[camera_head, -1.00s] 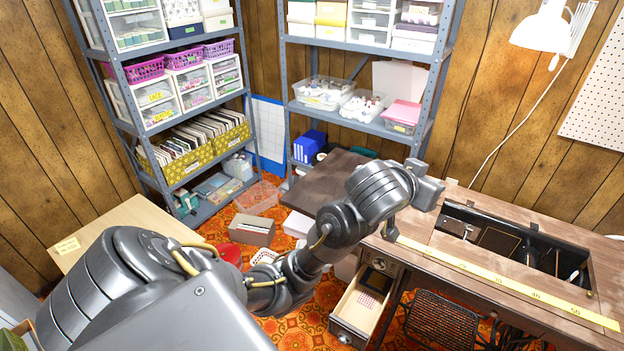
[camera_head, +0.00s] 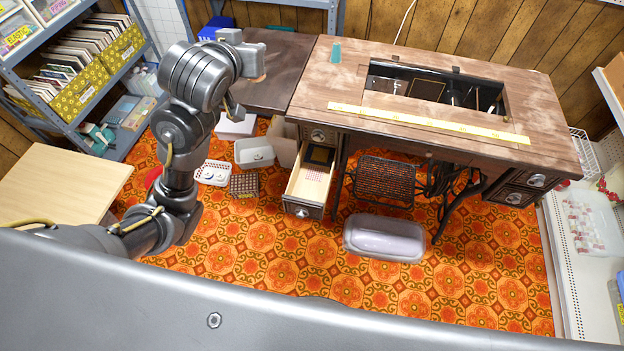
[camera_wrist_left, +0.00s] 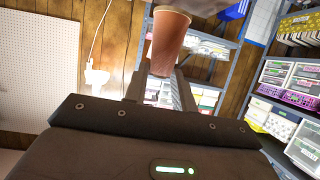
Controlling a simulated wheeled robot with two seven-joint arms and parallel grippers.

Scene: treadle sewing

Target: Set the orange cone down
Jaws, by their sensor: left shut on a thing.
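The orange cone (camera_wrist_left: 168,42) shows in the left wrist view as a brownish-orange tapered body, wide end toward the top of the picture. It sits between the fingers of my left gripper (camera_wrist_left: 160,88), which is shut on it. In the head view my left gripper (camera_head: 252,48) is over the dark side leaf (camera_head: 285,72) at the left of the sewing table (camera_head: 400,70). I cannot make out the cone clearly there, nor tell its height above the leaf. My right gripper is not in view.
A yellow measuring tape (camera_head: 430,120) lies along the table front, before the open machine well (camera_head: 440,88). A small teal piece (camera_head: 336,52) lies at the table's back left. An open drawer (camera_head: 308,185) juts out below. The table's left part is mostly bare.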

